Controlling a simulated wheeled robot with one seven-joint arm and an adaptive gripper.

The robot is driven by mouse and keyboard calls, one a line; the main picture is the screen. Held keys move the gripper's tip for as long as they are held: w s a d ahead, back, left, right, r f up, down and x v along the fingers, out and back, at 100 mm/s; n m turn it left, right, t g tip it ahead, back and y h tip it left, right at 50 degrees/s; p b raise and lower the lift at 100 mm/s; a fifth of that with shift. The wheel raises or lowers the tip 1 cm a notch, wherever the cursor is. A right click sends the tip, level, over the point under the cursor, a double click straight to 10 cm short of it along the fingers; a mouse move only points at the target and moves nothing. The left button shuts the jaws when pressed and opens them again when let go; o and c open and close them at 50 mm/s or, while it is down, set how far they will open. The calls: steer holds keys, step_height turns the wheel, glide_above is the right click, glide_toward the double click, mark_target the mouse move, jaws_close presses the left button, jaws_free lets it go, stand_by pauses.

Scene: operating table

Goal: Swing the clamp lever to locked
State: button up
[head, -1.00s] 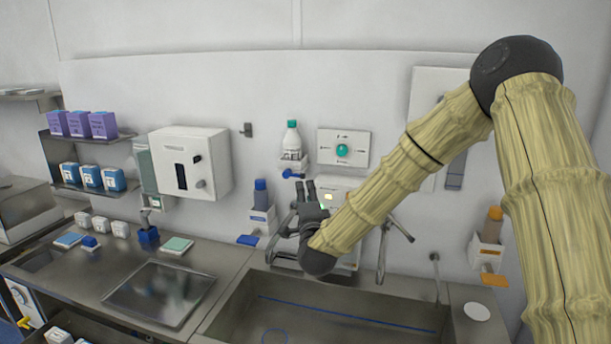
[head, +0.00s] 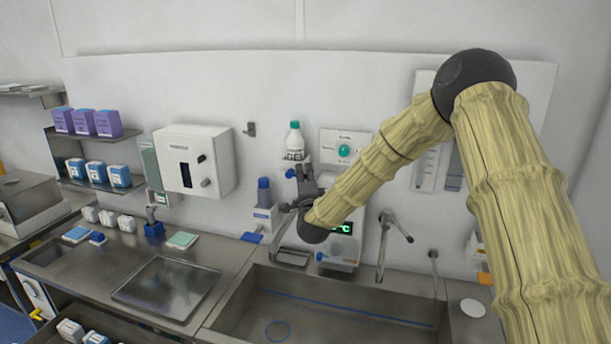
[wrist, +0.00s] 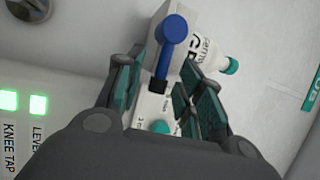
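A blue lever (wrist: 173,40) with a rounded end juts from a pale wall holder beside a white bottle with a teal cap (wrist: 212,55). In the head view, the blue lever (head: 290,173) shows as a small piece under the bottle (head: 294,138), just left of my fingers. My gripper (wrist: 160,85) is open in the wrist view, with the lever seen between and beyond its fingertips. I cannot tell whether a finger touches it. My gripper (head: 304,172) points up at the wall in the head view. No locked mark on the lever is readable.
A panel with a teal button (head: 344,151) is on the wall to the right of the bottle. A blue-topped bottle (head: 263,190) stands lower left. A tap (head: 390,232) and a steel sink (head: 340,308) lie below. A white wall dispenser (head: 193,160) is further left.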

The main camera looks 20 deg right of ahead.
jaws_close()
steer(key=shift+f+m+b, duration=0.25)
steer(key=shift+m+b, duration=0.05)
steer(key=shift+b, duration=0.95)
steer(key=f+m+h+b, duration=0.1)
steer(key=b, duration=0.4)
steer(key=shift+m+t, duration=0.4)
steer(key=shift+w+a+f+m+g+h+b, duration=0.65)
steer(key=shift+m+h+b, duration=1.2)
steer(key=shift+m+b, duration=3.25)
steer(key=shift+w+a+f+m+g+h+b, duration=0.55)
steer(key=shift+m+h+b, duration=1.7)
steer(key=shift+b, duration=5.2)
steer(key=shift+w+a+f+m+g+h+b, duration=0.3)
steer(key=shift+a+m+g+h+b, duration=0.95)
steer(key=shift+m+b, duration=4)
steer(key=shift+s+d+n+h+b, duration=0.1)
steer(key=shift+d+n+h+b, duration=0.25)
steer(key=shift+n+b, duration=0.7)
steer(key=shift+m, duration=0.25)
